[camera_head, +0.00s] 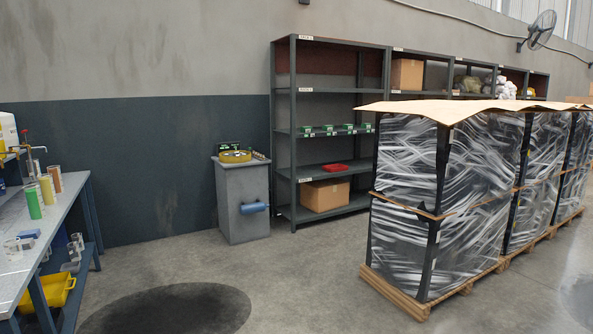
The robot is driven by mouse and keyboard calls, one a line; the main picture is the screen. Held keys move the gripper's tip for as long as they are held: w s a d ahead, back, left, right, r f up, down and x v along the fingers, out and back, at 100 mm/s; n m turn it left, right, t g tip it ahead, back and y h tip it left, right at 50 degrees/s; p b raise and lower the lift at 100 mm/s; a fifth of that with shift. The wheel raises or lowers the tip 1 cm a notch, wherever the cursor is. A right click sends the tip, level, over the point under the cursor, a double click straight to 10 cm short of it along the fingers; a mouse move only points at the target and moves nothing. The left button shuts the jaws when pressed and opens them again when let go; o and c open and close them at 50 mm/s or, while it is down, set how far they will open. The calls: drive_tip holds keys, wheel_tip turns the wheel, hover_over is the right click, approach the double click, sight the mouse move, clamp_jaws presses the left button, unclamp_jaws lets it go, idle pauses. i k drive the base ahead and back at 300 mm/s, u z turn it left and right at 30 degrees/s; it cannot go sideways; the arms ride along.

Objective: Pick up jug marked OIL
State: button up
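No marking reading OIL can be made out in the head view, so I cannot tell which thing, if any, is the jug. A white and yellow container (8,130) stands at the left edge on a raised shelf above the workbench, cut off by the frame. A yellow open container (60,291) sits on the workbench's lower shelf. My gripper is not in view.
The workbench (60,208) at left holds several coloured cylinders and clear vessels. A grey cabinet (241,203) and dark shelving (293,170) stand along the wall. Wrapped pallets (405,165) block the right. The floor (290,285) between is open, with dark round patches.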

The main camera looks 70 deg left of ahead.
sight(54, 170)
drive_tip(key=u, duration=3.2)
drive_tip(key=i, duration=7.75)
drive_tip(key=z, duration=0.05)
